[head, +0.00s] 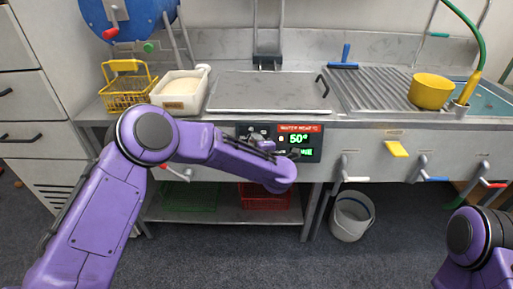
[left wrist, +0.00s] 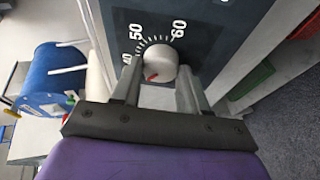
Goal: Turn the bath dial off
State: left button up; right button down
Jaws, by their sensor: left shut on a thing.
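The bath dial (left wrist: 160,62) is a pale round knob with a red pointer mark, on a dark panel with a scale reading 40, 50 and 60 in the left wrist view. My left gripper (left wrist: 159,78) is shut on it, one grey finger on each side. In the head view my left gripper (head: 262,145) is at the left part of the control panel (head: 314,140) and partly hides it. The panel shows a red water heat label and a green 50° reading. My right gripper is out of view; only part of that arm shows at lower right.
Above the panel is a counter with a yellow basket (head: 128,92), a white tub (head: 180,92), a closed metal lid (head: 268,92) and a yellow pot (head: 431,91). Levers, including a white-handled one (head: 356,179), stick out along the front. A white bucket (head: 352,217) stands below.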

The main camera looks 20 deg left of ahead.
pick_arm(q)
jog(key=shift+a+r+n+g+h+b, duration=0.1)
jog(key=shift+n+g+h+b, duration=0.45)
jog(key=shift+n+b, duration=1.45)
jog(key=shift+a+r+n+g+h+b, duration=0.1)
jog(key=shift+n+h+b, duration=0.9)
jog(key=shift+n, duration=1.85)
jog(key=shift+a+r+n+g+h+b, duration=0.1)
jog(key=shift+n+g+h+b, duration=0.45)
jog(key=shift+n+b, duration=1.4)
jog(key=shift+n+p, duration=0.5)
jog(key=shift+n, duration=0.1)
jog(key=o, duration=1.1)
jog(key=shift+c, duration=0.2)
